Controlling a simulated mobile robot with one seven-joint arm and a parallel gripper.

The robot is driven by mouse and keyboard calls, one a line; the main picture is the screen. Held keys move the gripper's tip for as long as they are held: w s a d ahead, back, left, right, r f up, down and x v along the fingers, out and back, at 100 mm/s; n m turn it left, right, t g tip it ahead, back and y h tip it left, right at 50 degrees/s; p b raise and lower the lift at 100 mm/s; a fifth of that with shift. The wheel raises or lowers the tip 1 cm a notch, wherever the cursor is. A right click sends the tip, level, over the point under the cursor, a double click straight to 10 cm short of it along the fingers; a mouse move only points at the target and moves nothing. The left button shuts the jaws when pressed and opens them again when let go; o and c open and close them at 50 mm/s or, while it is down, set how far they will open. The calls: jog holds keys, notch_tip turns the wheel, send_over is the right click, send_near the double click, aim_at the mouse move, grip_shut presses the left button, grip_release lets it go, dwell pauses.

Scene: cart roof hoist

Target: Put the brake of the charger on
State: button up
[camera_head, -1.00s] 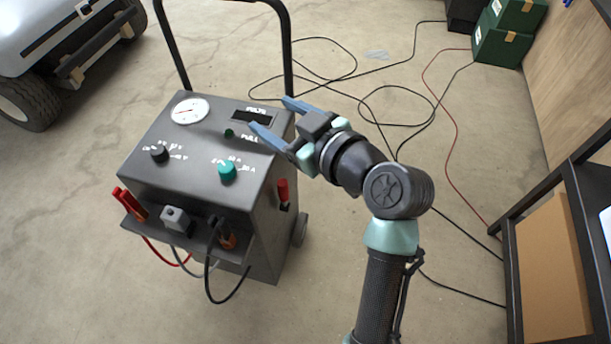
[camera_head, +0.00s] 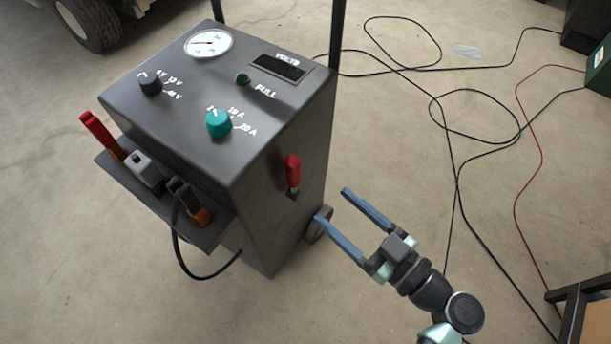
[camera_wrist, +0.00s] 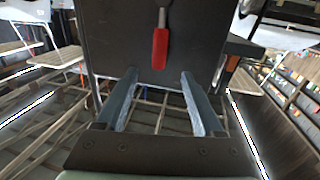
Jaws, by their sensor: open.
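The charger (camera_head: 190,95) is a dark grey box on wheels, standing left of centre in the head view. A lever with a red grip (camera_head: 292,170) sits on its right side face, grip upward; I take it for the brake. In the wrist view the red lever (camera_wrist: 160,46) hangs in the upper middle, in front of the grey side panel (camera_wrist: 110,40). My gripper (camera_head: 331,208) is open and empty, to the right of the charger and lower than the lever in the picture. In the wrist view its two blue fingers (camera_wrist: 160,77) stand apart, with the lever beyond them.
The charger's front shelf (camera_head: 215,230) holds red and black-orange clamps and a grey plug. A charger wheel (camera_head: 318,224) shows behind the gripper. Black and red cables (camera_head: 520,205) lie on the floor at right. A dark frame (camera_head: 575,305) stands at lower right.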

aim_at(299, 175)
jog(key=b+x, duration=0.1)
jog(key=x, duration=0.8)
jog(key=shift+w+a, duration=0.1)
jog(key=shift+w, duration=0.05)
grip_shut()
dwell(1.0)
